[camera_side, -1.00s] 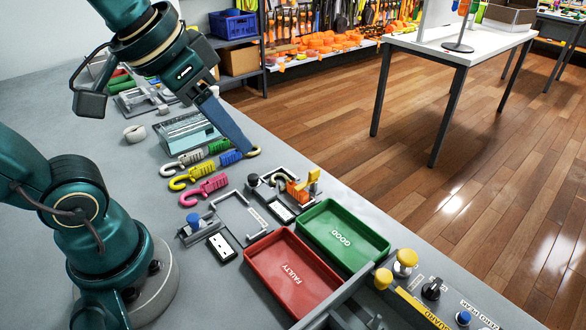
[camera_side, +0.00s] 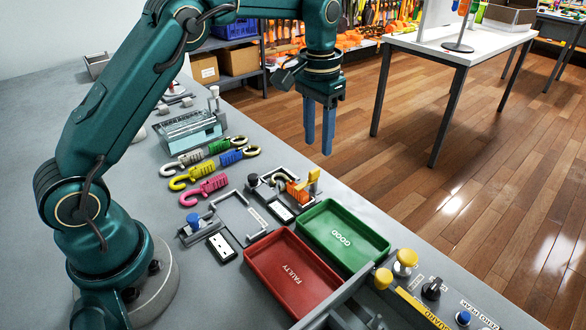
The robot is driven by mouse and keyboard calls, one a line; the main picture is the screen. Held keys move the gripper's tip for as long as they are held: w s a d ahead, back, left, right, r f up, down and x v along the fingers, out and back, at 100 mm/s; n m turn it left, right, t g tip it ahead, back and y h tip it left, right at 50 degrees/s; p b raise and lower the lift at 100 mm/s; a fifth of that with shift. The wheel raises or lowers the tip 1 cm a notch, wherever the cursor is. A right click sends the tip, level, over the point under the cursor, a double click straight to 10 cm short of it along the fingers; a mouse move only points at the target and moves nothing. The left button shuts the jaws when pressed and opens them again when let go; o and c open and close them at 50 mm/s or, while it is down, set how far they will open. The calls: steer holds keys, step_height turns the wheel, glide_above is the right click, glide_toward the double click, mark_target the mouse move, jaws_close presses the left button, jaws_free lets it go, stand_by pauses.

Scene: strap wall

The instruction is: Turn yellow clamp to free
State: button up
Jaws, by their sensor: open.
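The yellow clamp (camera_side: 314,177) stands at the right end of a small metal fixture (camera_side: 268,188), beside an orange part (camera_side: 298,190). The fixture also has a black knob (camera_side: 252,180) and a curved hook piece on it. Whether the clamp is turned to hold or to free is too small to tell. My gripper (camera_side: 320,148) points straight down with its two blue fingers apart and nothing between them. In the picture it is above the clamp and slightly right, apart from it.
A green GOOD tray (camera_side: 378,243) and a red FAULTY tray (camera_side: 250,262) lie in front of the fixture. Several coloured hooked straps (camera_side: 205,186) lie to its left. A second fixture with a blue knob (camera_side: 193,220) is at lower left. Yellow knobs (camera_side: 405,257) stand at lower right.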

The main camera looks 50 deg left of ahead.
mark_target(315, 170)
step_height(315, 170, down, 2)
steer(key=shift+s+f, duration=0.1)
steer(key=shift+s, duration=0.05)
steer(key=shift+f, duration=2.25)
jaws_close()
